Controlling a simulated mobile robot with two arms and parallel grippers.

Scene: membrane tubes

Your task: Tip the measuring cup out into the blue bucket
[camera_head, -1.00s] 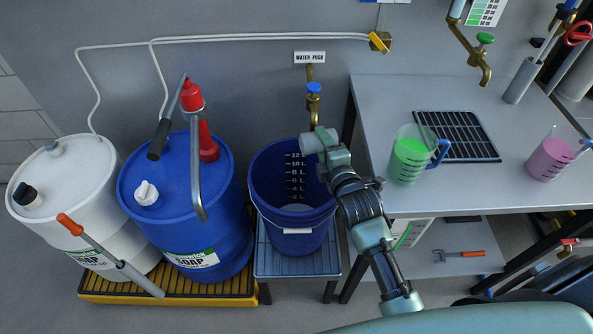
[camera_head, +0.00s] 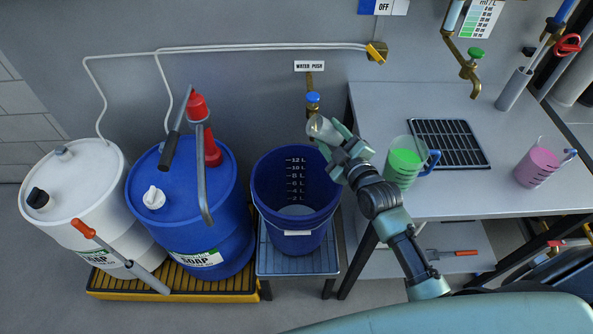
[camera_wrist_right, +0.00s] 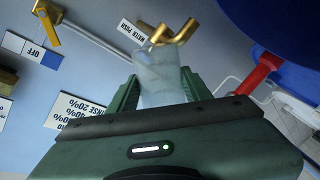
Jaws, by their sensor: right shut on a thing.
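The measuring cup (camera_head: 322,129) is small, pale and see-through. My right gripper (camera_head: 335,138) is shut on it and holds it in the air by the back right rim of the blue bucket, just below the blue-handled tap. In the right wrist view the cup (camera_wrist_right: 160,78) sits between the two green fingers. It looks tilted; I cannot tell whether liquid is in it. The blue bucket (camera_head: 265,178) stands upright with white litre marks inside and a pale patch at its bottom. My left gripper is not in view.
The bucket stands on a grey slatted stand (camera_head: 285,262). A blue drum (camera_head: 225,225) and a white drum (camera_head: 105,190) stand left. The brass tap (camera_head: 312,105) is close behind the cup. The table at right holds a green-filled jug (camera_head: 403,165) and a pink-filled jug (camera_head: 540,165).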

